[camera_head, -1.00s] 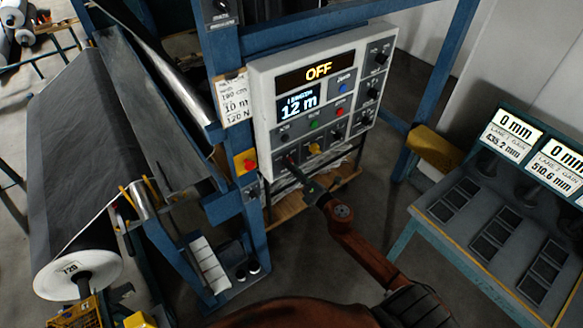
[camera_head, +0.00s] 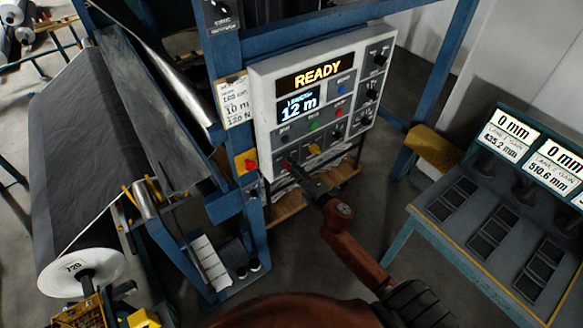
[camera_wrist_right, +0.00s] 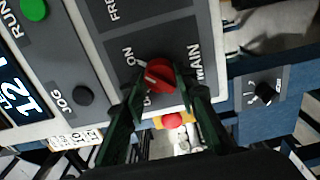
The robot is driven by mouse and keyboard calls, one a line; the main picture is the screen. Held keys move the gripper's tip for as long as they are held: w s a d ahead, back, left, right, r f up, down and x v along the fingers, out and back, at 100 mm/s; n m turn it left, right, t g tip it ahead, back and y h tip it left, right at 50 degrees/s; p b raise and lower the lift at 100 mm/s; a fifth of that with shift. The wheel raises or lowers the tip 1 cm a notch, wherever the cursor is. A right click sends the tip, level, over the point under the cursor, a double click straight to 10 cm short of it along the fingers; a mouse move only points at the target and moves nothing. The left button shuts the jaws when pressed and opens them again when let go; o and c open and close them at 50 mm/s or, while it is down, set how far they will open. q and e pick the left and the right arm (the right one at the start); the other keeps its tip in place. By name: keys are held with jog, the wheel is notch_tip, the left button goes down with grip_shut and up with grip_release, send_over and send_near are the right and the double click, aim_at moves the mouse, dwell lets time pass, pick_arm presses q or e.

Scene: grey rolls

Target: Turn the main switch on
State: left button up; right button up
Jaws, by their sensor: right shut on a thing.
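The main switch is a red rotary knob (camera_wrist_right: 160,74) on the control panel, beside the printed words ON and MAIN in the right wrist view. Its pale pointer mark lies on the side of the word ON. My right gripper (camera_wrist_right: 162,98) is shut on the knob, with one dark green finger on each side of it. In the head view the right gripper (camera_head: 296,172) reaches the lower left corner of the control panel (camera_head: 262,112) and mostly hides the switch. The panel's top display (camera_head: 318,74) reads READY in yellow. My left gripper is not in view.
The panel also carries a blue, a green and a red button and several dark knobs. A red emergency button (camera_head: 249,165) on yellow sits just left. A blue frame post (camera_head: 228,60) stands beside the panel. A measuring console (camera_head: 500,215) stands at right.

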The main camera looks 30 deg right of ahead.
dwell(0.4)
jog(key=o, duration=1.2)
jog(key=shift+c, duration=0.2)
jog(key=s, duration=1.2)
jog(key=shift+d, duration=0.45)
